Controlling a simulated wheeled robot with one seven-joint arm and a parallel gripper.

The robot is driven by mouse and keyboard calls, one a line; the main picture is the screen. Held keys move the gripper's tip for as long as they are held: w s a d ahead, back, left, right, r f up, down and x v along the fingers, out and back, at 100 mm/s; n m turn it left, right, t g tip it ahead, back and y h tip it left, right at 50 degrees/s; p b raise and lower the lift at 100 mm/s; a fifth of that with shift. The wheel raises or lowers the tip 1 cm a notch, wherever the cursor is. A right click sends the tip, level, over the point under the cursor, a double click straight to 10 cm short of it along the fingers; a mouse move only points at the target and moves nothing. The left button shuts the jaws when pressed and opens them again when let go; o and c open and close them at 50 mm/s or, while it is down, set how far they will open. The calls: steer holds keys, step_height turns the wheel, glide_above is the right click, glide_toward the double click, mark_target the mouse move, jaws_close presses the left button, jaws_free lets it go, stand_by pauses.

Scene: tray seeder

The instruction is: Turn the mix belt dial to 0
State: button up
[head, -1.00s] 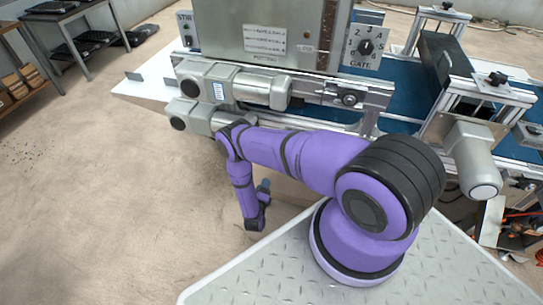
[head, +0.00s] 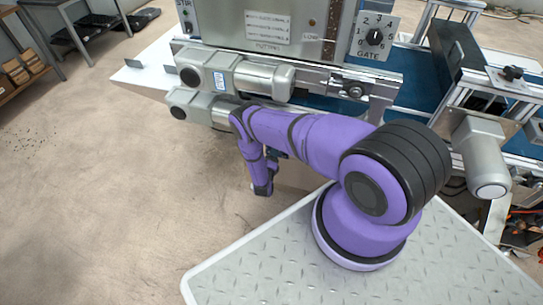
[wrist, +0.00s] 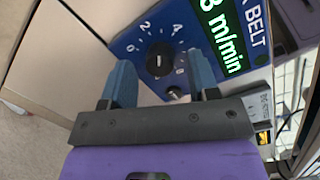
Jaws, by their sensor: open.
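The mix belt dial (wrist: 159,62) is a black round knob with a white pointer line on a blue panel (wrist: 128,43) in the wrist view. White numbers such as 2, 4 and 8 ring it. The pointer line runs roughly up and down in the picture; which number it marks I cannot tell. My gripper (wrist: 160,70) is open, its two blue fingers on either side of the dial in the picture. I see no clear contact. In the head view my gripper (head: 263,186) hangs low beside the machine, its fingers and the mix belt panel hidden.
A green-lit m/min display (wrist: 222,35) is beside the dial. In the head view, a gate dial (head: 375,37) and grey motors (head: 240,75) are above my arm. Open floor lies left.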

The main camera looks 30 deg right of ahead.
steer(key=shift+w+d, duration=0.2)
steer(key=c, duration=0.9)
steer(key=shift+n, duration=0.3)
steer(key=shift+a+r+n+g, duration=0.1)
steer(key=shift+n+g, duration=0.5)
steer(key=shift+n, duration=2.95)
steer(key=shift+a+r+n+g, duration=0.1)
steer(key=shift+n+g, duration=0.5)
steer(key=shift+n, duration=2.95)
